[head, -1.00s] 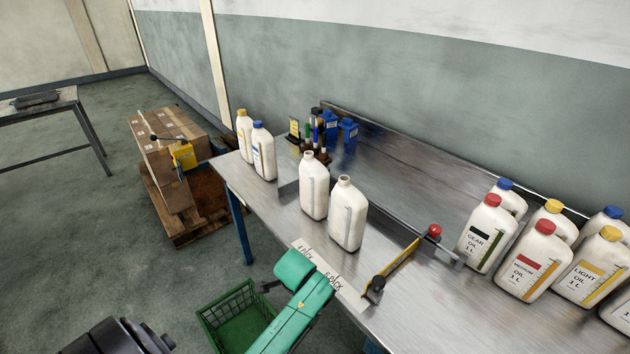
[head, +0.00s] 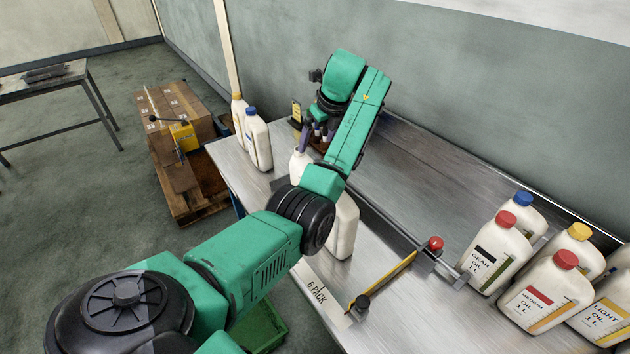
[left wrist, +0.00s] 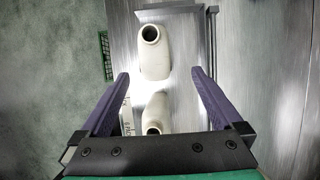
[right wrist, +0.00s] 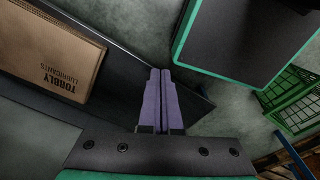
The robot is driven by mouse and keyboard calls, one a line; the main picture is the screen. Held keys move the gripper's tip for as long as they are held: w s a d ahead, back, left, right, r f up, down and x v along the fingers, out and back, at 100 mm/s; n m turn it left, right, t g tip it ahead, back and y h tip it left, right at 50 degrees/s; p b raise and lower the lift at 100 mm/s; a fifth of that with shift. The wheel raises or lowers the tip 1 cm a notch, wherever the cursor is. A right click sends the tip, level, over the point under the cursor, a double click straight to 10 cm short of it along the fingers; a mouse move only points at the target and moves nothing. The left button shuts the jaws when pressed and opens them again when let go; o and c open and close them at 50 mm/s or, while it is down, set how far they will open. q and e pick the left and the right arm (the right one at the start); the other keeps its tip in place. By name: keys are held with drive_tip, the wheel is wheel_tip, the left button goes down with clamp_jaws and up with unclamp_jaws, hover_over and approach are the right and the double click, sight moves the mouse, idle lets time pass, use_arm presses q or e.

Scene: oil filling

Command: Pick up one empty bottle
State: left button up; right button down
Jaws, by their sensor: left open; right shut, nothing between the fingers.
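Two white uncapped bottles stand on the metal table (head: 395,190). In the head view, one bottle (head: 298,168) is partly behind my left arm, and the other bottle (head: 344,225) is to its right, its top hidden by my arm. My left gripper (left wrist: 159,75) is open above the bottles, with its purple fingers pointing down. In the left wrist view, one open-necked bottle (left wrist: 155,55) shows ahead of the fingertips, and the other (left wrist: 155,112) shows between the fingers, partly cut off by the gripper body. My right gripper (right wrist: 160,75) is shut and empty, away from the bottles.
Capped bottles stand at the table's left end (head: 258,140). Several labelled, capped oil bottles (head: 495,255) stand at right. In the right wrist view are a lubricants box (right wrist: 55,50) and a green crate (right wrist: 295,100).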

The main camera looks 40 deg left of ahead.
sight(306, 165)
use_arm(q)
drive_tip(key=a+f, duration=0.1)
drive_tip(key=f, duration=0.1)
drive_tip(key=a+f+p, duration=0.1)
drive_tip(key=f, duration=0.1)
drive_tip(key=s+a+f+p, duration=0.1)
drive_tip(key=f, duration=0.1)
drive_tip(key=p+x, duration=0.1)
drive_tip(key=x, duration=0.6)
drive_tip(key=shift+w+d+p, duration=0.15)
drive_tip(key=shift+d+p, duration=0.05)
drive_tip(key=shift+p, duration=0.1)
drive_tip(key=shift+d, duration=0.1)
clamp_jaws()
use_arm(e)
drive_tip(key=r, duration=0.2)
drive_tip(key=s+r, duration=0.1)
drive_tip(key=r, duration=0.1)
drive_tip(key=shift+s, duration=0.15)
use_arm(q)
drive_tip(key=shift+r, duration=0.1)
